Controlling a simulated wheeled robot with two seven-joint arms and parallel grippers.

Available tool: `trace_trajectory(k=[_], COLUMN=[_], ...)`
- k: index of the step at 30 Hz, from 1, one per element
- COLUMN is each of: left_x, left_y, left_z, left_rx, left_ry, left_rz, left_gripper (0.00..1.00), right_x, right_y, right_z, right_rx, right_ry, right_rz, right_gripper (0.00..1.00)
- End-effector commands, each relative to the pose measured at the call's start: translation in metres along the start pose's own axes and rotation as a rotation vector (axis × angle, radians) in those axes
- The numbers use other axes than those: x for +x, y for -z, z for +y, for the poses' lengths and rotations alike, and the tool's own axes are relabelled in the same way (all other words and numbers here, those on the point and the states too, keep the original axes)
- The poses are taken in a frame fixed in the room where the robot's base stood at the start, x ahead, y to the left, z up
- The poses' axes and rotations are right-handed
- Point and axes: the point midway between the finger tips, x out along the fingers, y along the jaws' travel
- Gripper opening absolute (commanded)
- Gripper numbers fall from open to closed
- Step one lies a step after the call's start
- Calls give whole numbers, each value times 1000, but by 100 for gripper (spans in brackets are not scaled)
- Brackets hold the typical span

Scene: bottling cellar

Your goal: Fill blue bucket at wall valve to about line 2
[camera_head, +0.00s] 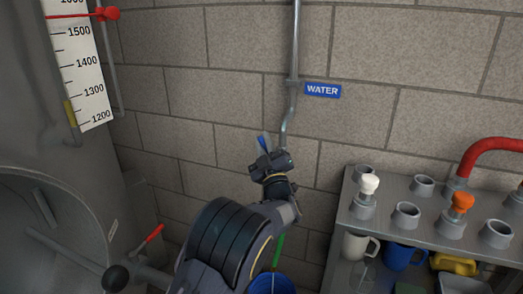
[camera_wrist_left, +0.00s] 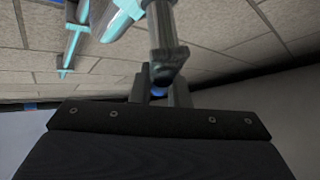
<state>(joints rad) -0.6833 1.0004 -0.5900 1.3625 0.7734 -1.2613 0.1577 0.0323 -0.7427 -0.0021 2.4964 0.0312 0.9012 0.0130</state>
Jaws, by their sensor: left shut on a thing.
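The blue bucket (camera_head: 272,285) is at the bottom edge of the head view, below my left arm. Only its upper part shows; any line marks and the water level are hidden. A thin green strip (camera_head: 278,251) runs down to it. The wall pipe (camera_head: 288,118) comes down to my left gripper (camera_head: 268,165), which hides the valve body. A blue lever (camera_head: 263,143) sticks out at the gripper. In the left wrist view, my left gripper (camera_wrist_left: 160,92) is shut on a small blue piece, apparently this lever. My right gripper is not in view.
A blue WATER sign (camera_head: 322,90) is on the block wall. A grey rack (camera_head: 400,225) with several sockets and stoppers stands right, mugs below. A large tank (camera_head: 55,190) with a gauge scale (camera_head: 80,62) and a red-handled valve (camera_head: 148,240) is left.

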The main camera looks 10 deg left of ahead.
Motion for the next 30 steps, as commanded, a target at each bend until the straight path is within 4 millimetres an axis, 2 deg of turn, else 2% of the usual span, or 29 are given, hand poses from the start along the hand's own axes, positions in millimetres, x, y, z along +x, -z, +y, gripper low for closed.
trace_trajectory(k=[16, 17, 21, 22, 30], left_x=[-1, -1, -1, -1, -1], left_y=[0, -1, 0, 0, 0], left_z=[2, 2, 2, 2, 2], left_rx=[20, 20, 19, 19, 19], left_ry=[-20, -20, -20, -20, -19], left_rz=[2, 2, 3, 3, 3], left_gripper=[0, 16, 35, 37, 37], right_x=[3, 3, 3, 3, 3], right_y=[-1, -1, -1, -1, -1], right_z=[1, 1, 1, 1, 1], right_rx=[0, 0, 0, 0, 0], right_ry=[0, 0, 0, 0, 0], right_rz=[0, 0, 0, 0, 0], right_gripper=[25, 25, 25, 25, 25])
